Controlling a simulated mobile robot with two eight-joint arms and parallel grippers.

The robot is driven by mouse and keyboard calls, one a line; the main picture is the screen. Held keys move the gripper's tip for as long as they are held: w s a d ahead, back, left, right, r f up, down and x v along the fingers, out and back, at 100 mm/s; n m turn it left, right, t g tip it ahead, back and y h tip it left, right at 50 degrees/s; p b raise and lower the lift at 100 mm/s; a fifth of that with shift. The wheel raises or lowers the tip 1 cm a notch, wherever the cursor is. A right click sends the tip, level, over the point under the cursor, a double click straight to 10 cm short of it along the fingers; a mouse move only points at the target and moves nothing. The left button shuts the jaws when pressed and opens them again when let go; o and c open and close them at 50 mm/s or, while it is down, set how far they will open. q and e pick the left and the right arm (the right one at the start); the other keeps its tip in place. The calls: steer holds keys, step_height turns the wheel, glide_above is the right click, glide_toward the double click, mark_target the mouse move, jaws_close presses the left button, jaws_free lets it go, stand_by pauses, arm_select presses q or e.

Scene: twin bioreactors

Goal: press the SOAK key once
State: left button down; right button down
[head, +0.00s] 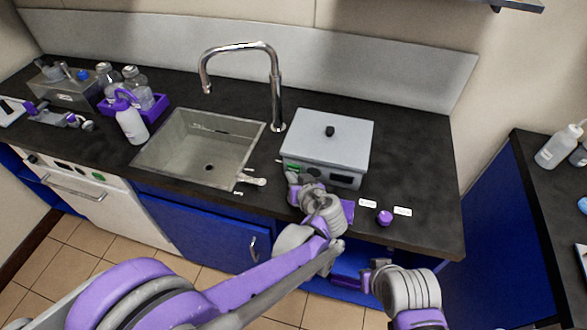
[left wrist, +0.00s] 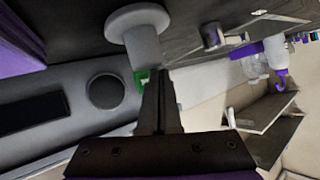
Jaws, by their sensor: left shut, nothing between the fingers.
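A grey lidded bath unit (head: 325,145) stands on the counter right of the sink. Its front panel carries a small green key (head: 291,167), which also shows in the left wrist view (left wrist: 142,77). No lettering on it is readable, so I cannot confirm that it is SOAK. My left gripper (head: 292,180) is shut and empty, close in front of the panel's left end. In the left wrist view its fingertips (left wrist: 159,72) are beside the green key and partly cover it; I cannot tell whether they touch. My right arm is low at right; its jaws are unclear.
A black dial (left wrist: 105,91) and dark display (left wrist: 32,114) are on the same panel. A pale round-headed fitting (left wrist: 140,22) stands close to the fingers. The sink (head: 200,145) lies left. A purple knob (head: 384,217) and white labels are on the counter's front right.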

arm_select(q)
steer(key=shift+w+d, duration=0.15)
steer(key=shift+w, duration=0.35)
stand_by(0.7)
steer(key=shift+s, duration=0.1)
steer(key=shift+s+a, duration=0.25)
steer(key=shift+s, duration=0.45)
steer(key=shift+s+a, duration=0.25)
steer(key=shift+s, duration=0.55)
steer(key=shift+s+a, duration=0.3)
steer(key=shift+s, duration=0.55)
steer(key=shift+s+a, duration=0.25)
steer(key=shift+s, duration=0.55)
steer(key=shift+a, duration=0.1)
